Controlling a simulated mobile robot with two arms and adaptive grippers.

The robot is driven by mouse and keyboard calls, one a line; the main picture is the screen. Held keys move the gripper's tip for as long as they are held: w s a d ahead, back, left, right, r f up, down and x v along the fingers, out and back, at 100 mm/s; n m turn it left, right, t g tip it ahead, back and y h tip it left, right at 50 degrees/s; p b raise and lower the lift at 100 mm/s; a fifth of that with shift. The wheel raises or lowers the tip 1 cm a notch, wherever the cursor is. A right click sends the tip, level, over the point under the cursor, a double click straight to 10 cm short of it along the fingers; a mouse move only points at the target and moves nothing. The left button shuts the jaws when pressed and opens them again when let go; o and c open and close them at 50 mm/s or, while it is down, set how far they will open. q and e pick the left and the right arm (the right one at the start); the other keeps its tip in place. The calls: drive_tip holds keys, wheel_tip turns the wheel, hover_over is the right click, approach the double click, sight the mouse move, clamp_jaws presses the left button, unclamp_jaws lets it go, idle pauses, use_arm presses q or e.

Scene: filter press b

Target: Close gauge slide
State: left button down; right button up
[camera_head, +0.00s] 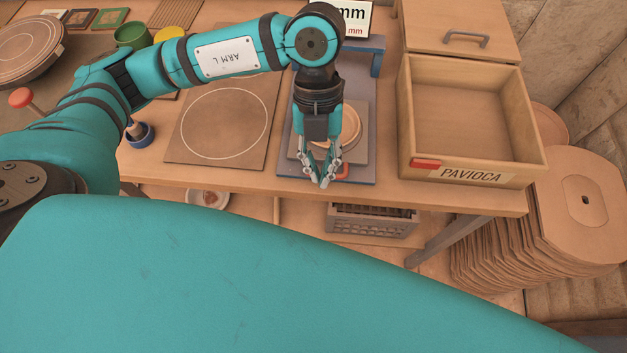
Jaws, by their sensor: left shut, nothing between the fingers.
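The gauge has a blue-grey base plate (366,163) near the bench's front edge. A round tan plate (352,132), which looks like the slide's top, sits on it, partly hidden by my left gripper. A small red part (343,170) shows at the front of the gauge. A blue-grey upright (376,58) and a white display reading "mm" (355,16) stand at the back, partly behind my arm. My left gripper (326,182) points down over the front of the gauge, shut and empty, close beside the red part. I cannot tell whether they touch. My right gripper is out of view.
An open wooden drawer box (405,150) labelled "PAVIOCA" stands right of the gauge. A brown square mat (185,150) with a white circle lies left. A blue cup (140,135) stands at far left. A grey crate (370,222) sits below the bench, and stacked plates (560,215) stand at right.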

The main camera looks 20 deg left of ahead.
use_arm(q)
drive_tip(key=shift+t+y, duration=0.3)
drive_tip(key=shift+y, duration=0.2)
drive_tip(key=f+p, duration=0.1)
drive_tip(key=f, duration=0.2)
drive_tip(key=f+p, duration=0.1)
drive_tip(key=f, duration=0.2)
drive_tip(key=a+f+p, duration=0.1)
drive_tip(key=f, duration=0.2)
drive_tip(key=shift+a+f, duration=0.1)
drive_tip(key=shift+f, duration=0.05)
drive_tip(key=shift+w+a, duration=0.2)
drive_tip(key=shift+w, duration=0.55)
drive_tip(key=shift+w, duration=0.1)
